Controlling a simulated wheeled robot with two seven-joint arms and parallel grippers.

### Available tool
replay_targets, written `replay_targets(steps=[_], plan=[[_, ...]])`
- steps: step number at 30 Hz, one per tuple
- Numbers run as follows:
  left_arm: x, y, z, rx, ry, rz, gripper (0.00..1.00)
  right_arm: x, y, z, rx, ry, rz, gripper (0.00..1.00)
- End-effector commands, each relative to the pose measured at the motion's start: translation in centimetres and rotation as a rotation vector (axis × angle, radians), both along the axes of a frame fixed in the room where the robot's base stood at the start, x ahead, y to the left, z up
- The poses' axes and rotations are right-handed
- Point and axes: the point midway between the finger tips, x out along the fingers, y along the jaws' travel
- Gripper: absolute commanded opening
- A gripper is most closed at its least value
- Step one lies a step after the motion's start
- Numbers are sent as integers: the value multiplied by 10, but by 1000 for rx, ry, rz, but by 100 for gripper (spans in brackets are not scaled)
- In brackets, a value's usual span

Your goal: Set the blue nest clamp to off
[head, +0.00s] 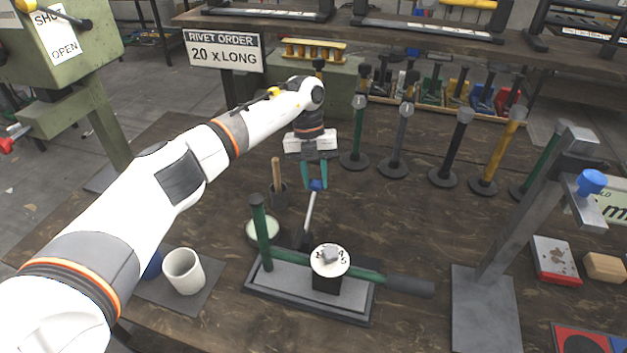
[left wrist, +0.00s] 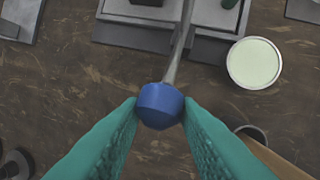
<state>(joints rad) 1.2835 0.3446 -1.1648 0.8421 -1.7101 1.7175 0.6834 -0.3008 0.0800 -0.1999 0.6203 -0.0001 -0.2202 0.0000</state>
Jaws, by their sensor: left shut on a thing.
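The blue nest clamp shows as a blue ball knob (head: 317,186) on a slim silver lever (head: 309,215). The lever leans up and back from the grey base (head: 310,308) of the green-handled press. My left gripper (head: 315,189) reaches down over it, its teal fingers shut on the knob. In the left wrist view the blue knob (left wrist: 160,105) sits between the fingertips, with the lever running to the press base at the top. My right gripper is in neither view.
A green press handle (head: 393,285) crosses the base by a white dial (head: 330,260). A round pale-green dish (head: 262,231), a dark pot with a wooden handle (head: 277,186) and a white cup (head: 183,270) stand nearby. A grey press (head: 505,240) stands at right.

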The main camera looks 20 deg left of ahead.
Motion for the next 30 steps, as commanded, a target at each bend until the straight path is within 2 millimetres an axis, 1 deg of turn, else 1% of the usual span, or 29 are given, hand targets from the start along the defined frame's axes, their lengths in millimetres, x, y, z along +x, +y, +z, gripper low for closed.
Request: replay_targets(steps=[3, 17, 18, 20, 21, 30], plan=[[3, -2, -2, -3, 7, 1, 0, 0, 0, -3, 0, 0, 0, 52], [2, -2, -5, -1, 20, 0, 0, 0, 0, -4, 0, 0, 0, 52], [2, -2, -6, -1, 20, 0, 34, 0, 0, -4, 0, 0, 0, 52], [1, -2, -6, -1, 21, 0, 44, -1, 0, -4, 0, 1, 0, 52], [1, -2, -6, -1, 21, 0, 50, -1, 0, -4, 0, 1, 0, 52], [2, -1, -3, 0, 21, 0, 51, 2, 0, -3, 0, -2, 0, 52]])
